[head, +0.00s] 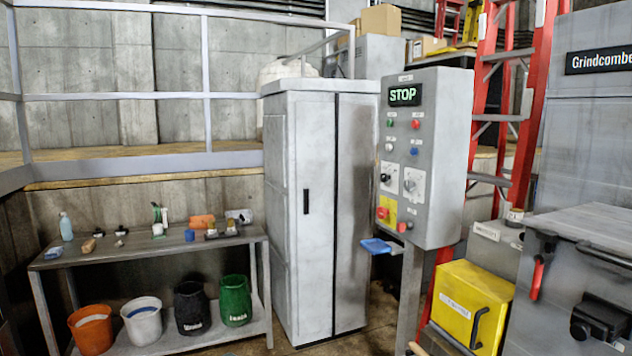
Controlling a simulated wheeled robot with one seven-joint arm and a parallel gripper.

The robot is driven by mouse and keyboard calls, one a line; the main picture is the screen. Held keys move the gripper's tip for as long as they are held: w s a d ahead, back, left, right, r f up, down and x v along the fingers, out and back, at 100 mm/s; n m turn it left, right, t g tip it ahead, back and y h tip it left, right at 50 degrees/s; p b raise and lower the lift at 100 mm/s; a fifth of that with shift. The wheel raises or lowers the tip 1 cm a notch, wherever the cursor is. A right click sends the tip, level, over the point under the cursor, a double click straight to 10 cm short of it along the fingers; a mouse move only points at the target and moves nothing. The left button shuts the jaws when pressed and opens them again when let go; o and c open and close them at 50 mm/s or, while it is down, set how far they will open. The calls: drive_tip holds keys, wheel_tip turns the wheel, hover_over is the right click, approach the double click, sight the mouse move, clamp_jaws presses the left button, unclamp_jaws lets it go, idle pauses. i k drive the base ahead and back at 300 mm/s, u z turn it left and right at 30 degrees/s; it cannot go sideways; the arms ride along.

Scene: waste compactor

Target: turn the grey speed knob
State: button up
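The grey control panel (447,150) stands on a post right of the middle in the head view. A light grey knob (411,185) sits on a pale square plate on the panel's front, right of a black knob (386,178) on a similar plate. The grey one looks like the speed knob, but the lettering is too small to read. A lit display (404,95) at the top reads STOP. My gripper is not in view, and nothing covers the knobs.
Below the knobs are a red button on a yellow plate (386,212) and another red button (404,226). A blue paddle-shaped piece (380,246) juts out below the panel. A grey cabinet (309,210) stands left; a yellow box (470,304) sits low right.

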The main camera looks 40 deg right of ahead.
sight(408, 184)
drive_tip(key=z, duration=0.6)
drive_tip(key=i, duration=1.25)
drive_tip(key=z, duration=0.75)
